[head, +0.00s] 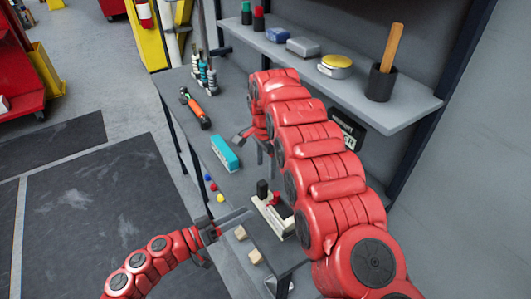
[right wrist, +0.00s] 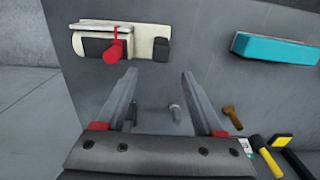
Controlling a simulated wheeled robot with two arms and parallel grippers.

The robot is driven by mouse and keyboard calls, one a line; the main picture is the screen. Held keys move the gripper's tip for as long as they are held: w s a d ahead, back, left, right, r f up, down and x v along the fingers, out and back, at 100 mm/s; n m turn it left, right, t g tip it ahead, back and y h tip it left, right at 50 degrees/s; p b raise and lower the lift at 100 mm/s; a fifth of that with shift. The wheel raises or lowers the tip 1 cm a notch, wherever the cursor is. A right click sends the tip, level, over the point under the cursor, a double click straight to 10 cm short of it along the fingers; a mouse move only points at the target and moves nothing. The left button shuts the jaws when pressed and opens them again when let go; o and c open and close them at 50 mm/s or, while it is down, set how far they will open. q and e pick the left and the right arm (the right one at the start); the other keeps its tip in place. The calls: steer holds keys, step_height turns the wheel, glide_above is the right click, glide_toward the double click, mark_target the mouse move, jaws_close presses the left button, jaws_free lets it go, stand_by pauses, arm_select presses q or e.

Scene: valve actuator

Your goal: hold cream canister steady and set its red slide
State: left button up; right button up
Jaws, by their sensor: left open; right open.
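The cream canister (head: 273,222) lies on the grey bench in the lower middle of the head view, with a black end piece (head: 262,189). Its red slide (head: 276,199) sticks up from it. The right wrist view shows the canister (right wrist: 147,32) and the red slide (right wrist: 114,51) beyond my fingertips. My right gripper (right wrist: 158,78) is open and empty, apart from the canister; the head view shows it partly hidden by my arm. My left gripper (head: 238,220) is open beside the canister's left side; whether it touches is unclear.
A teal box (head: 225,153) and an orange-and-black tool (head: 195,108) lie farther back on the bench. Wooden blocks (head: 255,257) lie near the left gripper. A shelf (head: 400,113) with a cup and tins runs along the right. Bolts (right wrist: 175,112) lie below the canister in the right wrist view.

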mark_target(265, 188)
step_height(265, 188, down, 10)
steer(key=shift+w+d+f, duration=0.1)
steer(key=shift+w+f, duration=0.05)
steer(key=shift+f, duration=0.45)
steer(key=shift+c, duration=0.2)
jaws_close()
arm_select(q)
steer(key=shift+o, duration=0.5)
steer(key=shift+w, duration=0.1)
